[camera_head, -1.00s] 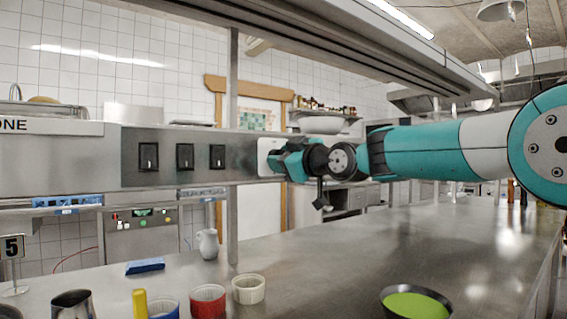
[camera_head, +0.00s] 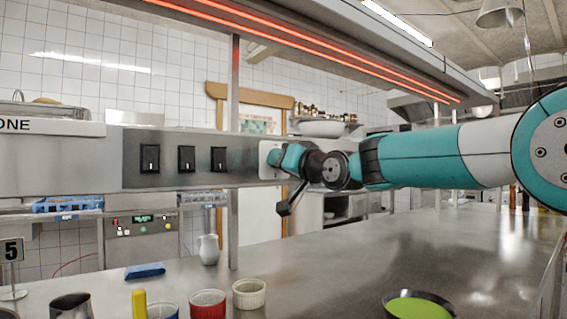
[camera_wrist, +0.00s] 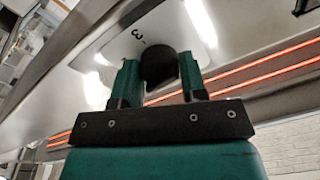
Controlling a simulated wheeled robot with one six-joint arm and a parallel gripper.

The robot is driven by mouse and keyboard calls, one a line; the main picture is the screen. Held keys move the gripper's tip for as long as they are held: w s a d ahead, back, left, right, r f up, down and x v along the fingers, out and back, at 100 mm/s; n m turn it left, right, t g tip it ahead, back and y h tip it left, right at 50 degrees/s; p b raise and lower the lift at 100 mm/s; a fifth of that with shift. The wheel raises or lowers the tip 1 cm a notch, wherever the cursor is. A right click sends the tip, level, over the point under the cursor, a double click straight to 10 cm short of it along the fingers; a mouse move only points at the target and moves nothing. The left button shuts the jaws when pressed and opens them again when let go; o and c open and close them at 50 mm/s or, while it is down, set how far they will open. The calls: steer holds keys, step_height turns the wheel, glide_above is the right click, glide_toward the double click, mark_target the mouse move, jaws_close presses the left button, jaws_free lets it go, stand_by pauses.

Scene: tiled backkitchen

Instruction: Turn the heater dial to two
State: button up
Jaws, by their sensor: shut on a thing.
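The heater dial (camera_wrist: 160,67) is a dark round knob on a pale plate (camera_wrist: 110,48) in the wrist view. A printed 3 with a small tick shows on the plate close to the dial; no other number is readable. My gripper (camera_wrist: 160,75) is shut on the dial, with one teal finger on each side. In the head view my gripper (camera_head: 276,157) reaches the pale plate (camera_head: 264,148) at the right end of the steel control panel (camera_head: 205,178), and it hides the dial there. The heater strips (camera_head: 330,52) under the overhead hood glow orange-red.
Several black switches, one of them here (camera_head: 186,159), sit on the panel left of my gripper. Below, the steel counter (camera_head: 350,255) holds small bowls, a green-filled bowl (camera_head: 418,306), a white jug (camera_head: 208,249) and a blue sponge (camera_head: 145,270). The counter's middle is clear.

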steer(key=m, duration=0.5)
steer(key=shift+r+h, duration=0.1)
steer(key=shift+h, duration=0.2)
steer(key=shift+m+h+p, duration=0.3)
steer(key=shift+m, duration=1.6)
steer(key=o, duration=0.9)
steer(key=b+v, duration=0.4)
steer(key=v, duration=1.3)
steer(key=shift+s+f, duration=0.25)
steer(key=shift+f, duration=0.15)
